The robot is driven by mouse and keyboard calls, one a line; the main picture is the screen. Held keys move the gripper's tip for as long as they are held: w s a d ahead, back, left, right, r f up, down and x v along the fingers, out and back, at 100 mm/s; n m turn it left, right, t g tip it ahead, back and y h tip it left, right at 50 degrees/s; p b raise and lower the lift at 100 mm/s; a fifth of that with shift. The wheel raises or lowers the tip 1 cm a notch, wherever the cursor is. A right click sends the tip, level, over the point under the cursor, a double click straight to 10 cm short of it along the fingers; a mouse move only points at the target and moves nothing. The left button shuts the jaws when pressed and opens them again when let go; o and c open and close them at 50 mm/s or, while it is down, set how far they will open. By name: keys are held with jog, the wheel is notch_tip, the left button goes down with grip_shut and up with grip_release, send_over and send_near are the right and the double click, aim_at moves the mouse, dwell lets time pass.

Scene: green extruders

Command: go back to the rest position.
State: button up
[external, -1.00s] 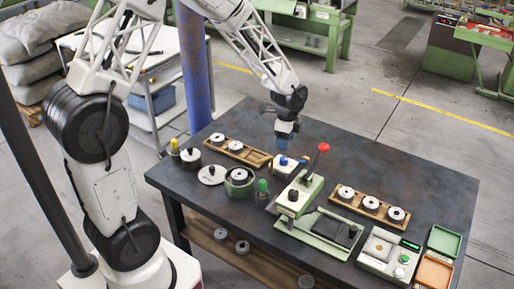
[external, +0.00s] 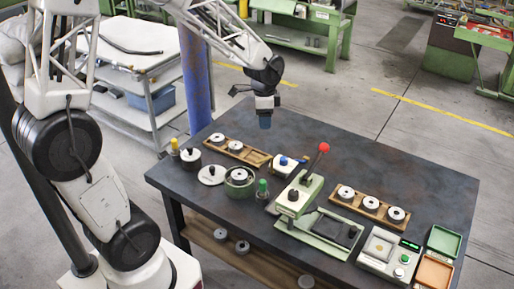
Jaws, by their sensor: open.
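My gripper (external: 265,121) hangs above the dark table (external: 300,130), over its back left part. The fingers are small in this view.
A green lever press with a red ball (external: 323,147) rises mid-table. Wooden racks with round parts stand left (external: 256,157) and right (external: 371,206). A scale (external: 386,256) and green (external: 443,240) and orange (external: 433,273) trays are at right. The table's back right is bare.

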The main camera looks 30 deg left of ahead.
jog(key=s+a+r+n, duration=0.2)
jog(key=s+r+n, duration=0.1)
jog(key=s, duration=0.5)
jog(key=s+a+r+n+t, duration=0.1)
jog(key=s+a+r+n, duration=0.2)
jog(key=s+r, duration=0.3)
jog(key=s+a+r+n+t, duration=0.1)
jog(key=s+r+n, duration=0.4)
jog(key=s, duration=0.6)
jog(key=shift+a+r, duration=0.2)
jog(key=shift+a, duration=0.45)
